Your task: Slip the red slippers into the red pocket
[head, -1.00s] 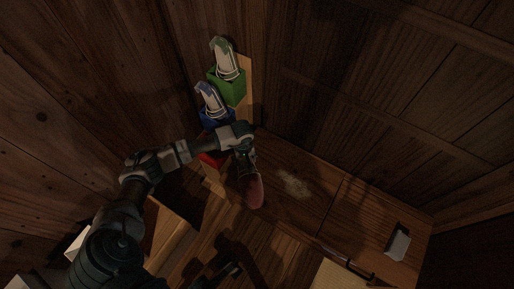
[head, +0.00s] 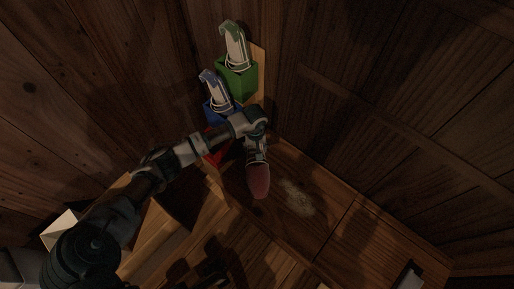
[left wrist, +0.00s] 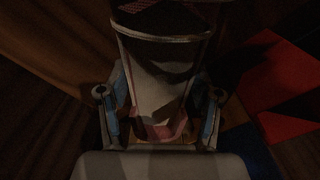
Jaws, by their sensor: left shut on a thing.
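My left gripper (head: 257,146) is shut on the red slippers (head: 259,181), whose toe hangs downward in the head view. In the left wrist view the pale inside of the slippers (left wrist: 160,95) lies between the fingers (left wrist: 158,118). The red pocket (head: 214,148) is on the wall rack, left of the gripper and partly hidden by my left arm. It also shows at the right of the left wrist view (left wrist: 283,78). The slippers are beside the pocket, outside it. My right gripper cannot be made out.
A blue pocket (head: 219,112) and a green pocket (head: 238,81) sit above the red one, each with slippers standing in it. A wooden step edge (head: 226,194) runs below. A pale patch (head: 298,198) marks the floor at the right, where there is free room.

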